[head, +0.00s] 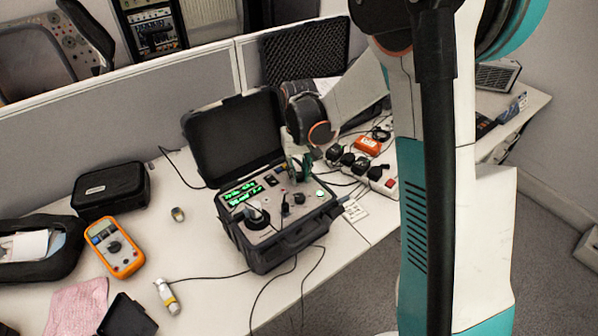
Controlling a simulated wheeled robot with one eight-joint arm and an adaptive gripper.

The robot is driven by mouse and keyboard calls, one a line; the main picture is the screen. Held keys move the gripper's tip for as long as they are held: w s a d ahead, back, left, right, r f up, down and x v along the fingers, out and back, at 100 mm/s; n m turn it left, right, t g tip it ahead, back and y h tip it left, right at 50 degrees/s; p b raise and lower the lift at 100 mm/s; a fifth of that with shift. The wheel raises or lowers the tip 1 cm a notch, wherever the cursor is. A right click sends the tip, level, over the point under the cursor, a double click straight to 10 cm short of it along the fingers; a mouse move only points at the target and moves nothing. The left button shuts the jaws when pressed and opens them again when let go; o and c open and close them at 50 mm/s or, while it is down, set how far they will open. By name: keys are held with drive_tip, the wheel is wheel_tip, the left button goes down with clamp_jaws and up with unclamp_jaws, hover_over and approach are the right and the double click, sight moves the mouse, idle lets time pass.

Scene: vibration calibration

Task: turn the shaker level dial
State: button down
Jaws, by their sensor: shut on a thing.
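The portable shaker (277,243) is an open black case on the white desk, with a grey control panel and a lit green display (242,193). My gripper (299,174) comes down from the upper right over the panel's back right part. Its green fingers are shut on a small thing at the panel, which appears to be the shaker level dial. The fingers hide the dial, so its pointer cannot be read. A round black shaker mount (256,216) is at the panel's front left. Small black knobs (299,198) stand just in front of the fingers.
The raised case lid (234,137) stands behind the panel, left of my gripper. A power strip with plugs (371,174) is to the right. An orange multimeter (115,247), black pouch (111,190) and cylindrical sensor (167,297) lie left. Cables trail in front.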

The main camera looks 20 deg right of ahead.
sight(299, 175)
drive_tip(key=m, duration=1.2)
drive_tip(key=shift+m, duration=0.4)
idle(0.3)
drive_tip(key=c, duration=1.6)
unclamp_jaws()
wheel_tip(299, 175, up, 12)
